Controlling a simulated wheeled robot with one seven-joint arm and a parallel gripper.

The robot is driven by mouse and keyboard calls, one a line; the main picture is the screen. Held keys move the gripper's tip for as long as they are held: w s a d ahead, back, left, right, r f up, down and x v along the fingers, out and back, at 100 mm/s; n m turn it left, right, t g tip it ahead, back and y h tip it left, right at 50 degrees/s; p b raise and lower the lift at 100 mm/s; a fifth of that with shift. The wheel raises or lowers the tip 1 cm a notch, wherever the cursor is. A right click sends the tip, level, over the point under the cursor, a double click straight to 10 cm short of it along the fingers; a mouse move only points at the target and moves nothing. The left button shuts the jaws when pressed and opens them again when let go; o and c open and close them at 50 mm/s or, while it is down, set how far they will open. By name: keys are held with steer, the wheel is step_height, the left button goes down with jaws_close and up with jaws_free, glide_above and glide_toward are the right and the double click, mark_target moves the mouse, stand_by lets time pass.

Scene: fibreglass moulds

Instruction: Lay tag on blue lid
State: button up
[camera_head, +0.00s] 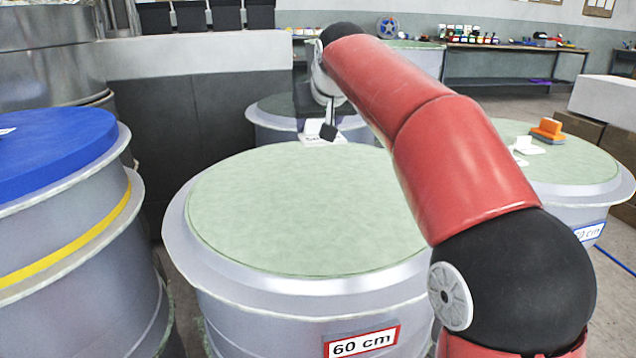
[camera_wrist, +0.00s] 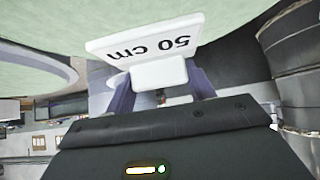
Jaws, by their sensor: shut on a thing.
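My gripper (camera_head: 328,130) is shut on a white tag and holds it above the far part of the green-topped 60 cm mould. The tag (camera_wrist: 146,38) shows "50 cm" in black, upside down in the wrist view, and its block-like base (camera_wrist: 158,73) sits between the fingers. In the head view the tag (camera_head: 322,140) is small and partly hidden by the fingers. I cannot tell whether it touches the green surface. The blue lid (camera_head: 60,150) lies on a grey mould at the left, well apart from my gripper.
The green-topped mould (camera_head: 290,215) with a "60 cm" label (camera_head: 361,342) fills the middle. Another green-topped mould (camera_head: 590,188) at the right carries an orange-handled tool (camera_head: 547,130) and a white piece (camera_head: 526,147). A low wall (camera_head: 200,125) stands behind. My arm crosses the right half.

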step_height(320, 180, down, 11)
steer(key=shift+f+b, duration=0.1)
steer(key=shift+b, duration=1)
steer(key=shift+f, duration=0.2)
steer(key=o, duration=1.1)
steer(key=shift+c, duration=0.2)
steer(key=shift+r, duration=0.1)
